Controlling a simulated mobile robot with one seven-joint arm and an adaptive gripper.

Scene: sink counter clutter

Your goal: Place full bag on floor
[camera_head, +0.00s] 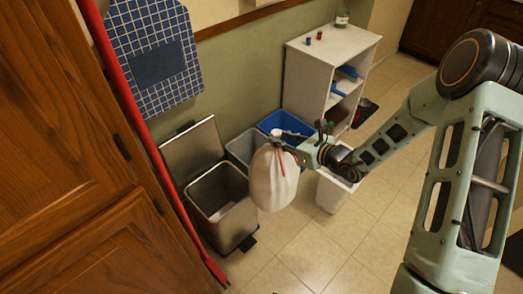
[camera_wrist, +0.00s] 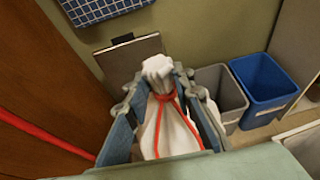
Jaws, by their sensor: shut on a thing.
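A full white bag (camera_head: 273,180) tied with a red string hangs from my gripper (camera_head: 284,142), above the floor (camera_head: 310,255). In the wrist view, the bag's gathered neck (camera_wrist: 158,68) stands up between the two fingers of my gripper (camera_wrist: 160,85), which are shut on it. The red string is wrapped around the neck and its ends hang down. In the head view the bag is just right of an open metal bin (camera_head: 222,205), with its lid up. The bag's bottom is hidden in the wrist view.
A grey bin (camera_head: 243,150) and a blue bin (camera_head: 284,122) stand along the wall. A white bin (camera_head: 332,192) is behind my wrist. A white shelf (camera_head: 330,50) stands farther back. A red pole (camera_head: 150,140) leans by the wooden cabinet (camera_head: 60,130). Tiles at front centre are clear.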

